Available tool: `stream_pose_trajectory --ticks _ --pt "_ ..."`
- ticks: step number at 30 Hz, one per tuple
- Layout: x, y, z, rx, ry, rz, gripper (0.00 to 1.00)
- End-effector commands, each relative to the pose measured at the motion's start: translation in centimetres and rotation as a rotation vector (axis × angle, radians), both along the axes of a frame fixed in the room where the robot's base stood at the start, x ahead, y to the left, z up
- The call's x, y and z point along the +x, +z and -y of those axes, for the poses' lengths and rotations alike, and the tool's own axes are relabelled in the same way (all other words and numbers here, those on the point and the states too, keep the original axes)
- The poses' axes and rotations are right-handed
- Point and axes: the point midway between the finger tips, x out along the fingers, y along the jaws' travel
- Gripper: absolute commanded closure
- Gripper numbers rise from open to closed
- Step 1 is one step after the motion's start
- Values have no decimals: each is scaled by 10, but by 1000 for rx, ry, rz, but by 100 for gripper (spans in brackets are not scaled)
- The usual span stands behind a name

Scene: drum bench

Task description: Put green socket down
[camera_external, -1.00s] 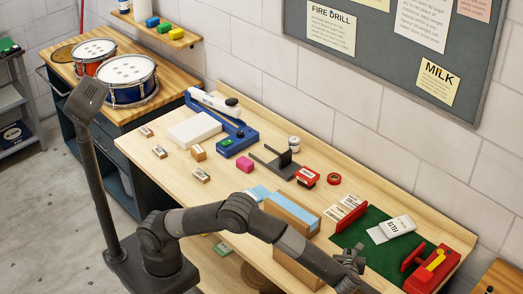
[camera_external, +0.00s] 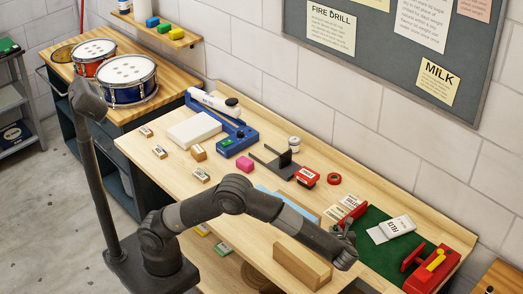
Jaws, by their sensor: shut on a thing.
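My gripper (camera_external: 347,230) is above the near edge of the bench, beside the left end of the green mat (camera_external: 374,216). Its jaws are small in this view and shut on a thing. The green socket cannot be made out clearly; what shows of the jaws is dark, and the held thing is largely hidden by my gripper. My forearm crosses over the bench's front.
A red labelled block (camera_external: 307,176) and red ring (camera_external: 334,179) lie behind.

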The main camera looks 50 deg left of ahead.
Motion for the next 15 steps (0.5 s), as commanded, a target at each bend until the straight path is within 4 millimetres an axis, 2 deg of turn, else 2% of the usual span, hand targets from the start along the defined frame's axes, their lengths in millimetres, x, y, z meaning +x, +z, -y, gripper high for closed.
stream_pose_trajectory --ticks 1,6,10,15 --pt "15 1 -28 0 53 0 100" --pt "50 2 -115 0 216 -1 100" --pt "66 3 -185 0 345 0 100" --pt "72 2 -274 0 513 -1 100"
